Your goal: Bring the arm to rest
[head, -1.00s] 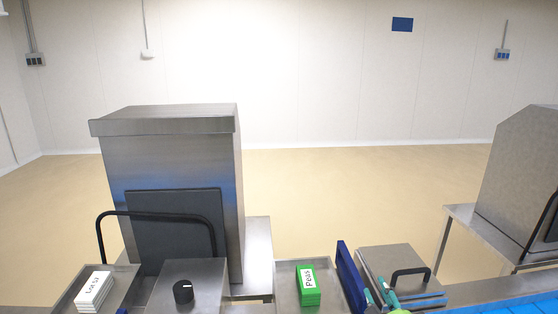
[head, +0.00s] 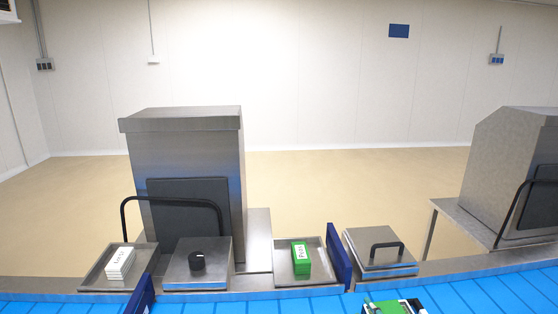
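Neither of my grippers can be made out in the head view. A green, white and dark object (head: 394,306) is cut off by the bottom edge, right of centre, over the blue belt. I cannot tell what it is or whether it is part of my arm.
A blue belt (head: 240,307) runs along the front. Behind it stand a tray with white labelled cards (head: 120,263), a steel box with a black knob (head: 197,263), green "Peas" cards (head: 301,257) and a handled steel lid (head: 379,251). Steel machines stand left (head: 190,150) and right (head: 510,170).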

